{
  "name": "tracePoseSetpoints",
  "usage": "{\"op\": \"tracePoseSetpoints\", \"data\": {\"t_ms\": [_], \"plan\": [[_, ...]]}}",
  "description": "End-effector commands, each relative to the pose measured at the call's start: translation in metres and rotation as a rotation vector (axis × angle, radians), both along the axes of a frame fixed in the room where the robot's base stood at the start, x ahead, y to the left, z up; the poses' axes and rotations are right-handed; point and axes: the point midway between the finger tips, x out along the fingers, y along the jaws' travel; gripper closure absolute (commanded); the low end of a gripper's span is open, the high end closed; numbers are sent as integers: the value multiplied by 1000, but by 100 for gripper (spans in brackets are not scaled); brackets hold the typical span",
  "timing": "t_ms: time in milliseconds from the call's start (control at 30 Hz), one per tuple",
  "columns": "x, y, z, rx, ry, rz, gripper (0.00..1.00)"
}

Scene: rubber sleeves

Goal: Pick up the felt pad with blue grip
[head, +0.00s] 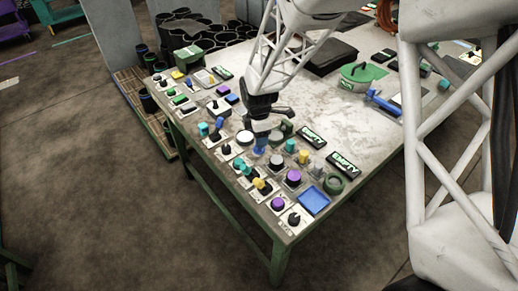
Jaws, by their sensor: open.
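My gripper (265,124) hangs over the near part of the table among many small pieces. It is open, but its fingers are small and dark here. A small blue piece (259,148) shows directly below it, partly covered by it. This may be the blue grip of the felt pad; the pad itself is not clear at this size. I cannot tell whether the fingers touch it.
The table (325,95) has a clear middle. A blue square tray (314,201) and EMPTY signs (342,162) lie at the near right. A green lidded box (360,77) and a dark block (328,56) stand farther back. Black tubes (185,30) stand beyond the left edge.

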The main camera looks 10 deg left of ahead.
Motion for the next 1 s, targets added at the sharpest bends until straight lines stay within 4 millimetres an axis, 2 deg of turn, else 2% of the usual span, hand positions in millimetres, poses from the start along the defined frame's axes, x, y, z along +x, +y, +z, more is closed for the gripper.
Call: {"op": "tracePoseSetpoints", "data": {"t_ms": [133, 567, 1000], "plan": [[0, 0, -8, 0, 1, 0, 40], [0, 0, -12, 0, 0, -1, 40], [1, -1, -54, 0, 1, -1, 40]]}}
